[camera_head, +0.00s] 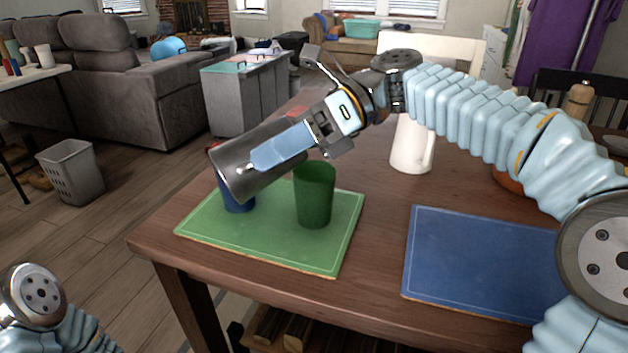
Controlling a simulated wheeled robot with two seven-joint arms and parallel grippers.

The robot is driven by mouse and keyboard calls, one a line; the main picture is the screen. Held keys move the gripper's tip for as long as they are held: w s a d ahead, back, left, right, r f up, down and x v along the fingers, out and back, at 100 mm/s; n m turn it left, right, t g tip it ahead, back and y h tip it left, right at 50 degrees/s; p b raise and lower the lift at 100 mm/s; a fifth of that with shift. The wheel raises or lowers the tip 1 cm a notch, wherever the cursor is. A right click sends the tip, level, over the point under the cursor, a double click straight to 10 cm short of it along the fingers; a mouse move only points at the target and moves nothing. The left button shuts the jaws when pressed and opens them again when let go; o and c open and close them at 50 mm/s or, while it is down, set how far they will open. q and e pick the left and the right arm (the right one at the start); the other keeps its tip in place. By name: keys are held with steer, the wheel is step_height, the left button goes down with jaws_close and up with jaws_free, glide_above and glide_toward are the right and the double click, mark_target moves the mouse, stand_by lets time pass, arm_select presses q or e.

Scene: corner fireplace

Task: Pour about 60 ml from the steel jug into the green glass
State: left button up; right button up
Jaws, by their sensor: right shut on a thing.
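The steel jug (233,170) is a dark grey metal cylinder, held strongly tilted with its lower end pointing down and left. My right gripper (283,148) is shut on it, with a pale blue finger along its side. The green glass (315,196) stands upright on the green mat (285,250), just right of and below the jug in the picture. The jug's lower end overlaps a blue glass (238,205), left of the green one, and hides part of it. No liquid stream shows, and the green glass's contents are not visible. My left gripper is out of view.
A blue mat (480,265) lies bare on the wooden table's right side. A white pitcher (408,150) stands behind, below my right arm. An orange-red object (508,181) is partly hidden by the arm. The table's left edge is close to the green mat.

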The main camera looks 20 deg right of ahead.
steer(key=shift+d+r+y, duration=0.25)
steer(key=shift+y, duration=0.15)
steer(key=shift+d+r, duration=0.1)
steer(key=shift+d, duration=0.1)
steer(key=shift+w+d+r+g+y+p, duration=0.15)
steer(key=shift+d+g+y+p, duration=0.2)
steer(key=shift+y, duration=0.15)
steer(key=shift+a, duration=0.15)
steer(key=shift+d+g+y, duration=0.2)
steer(key=shift+g+y, duration=0.05)
steer(key=shift+y, duration=0.35)
stand_by(1.5)
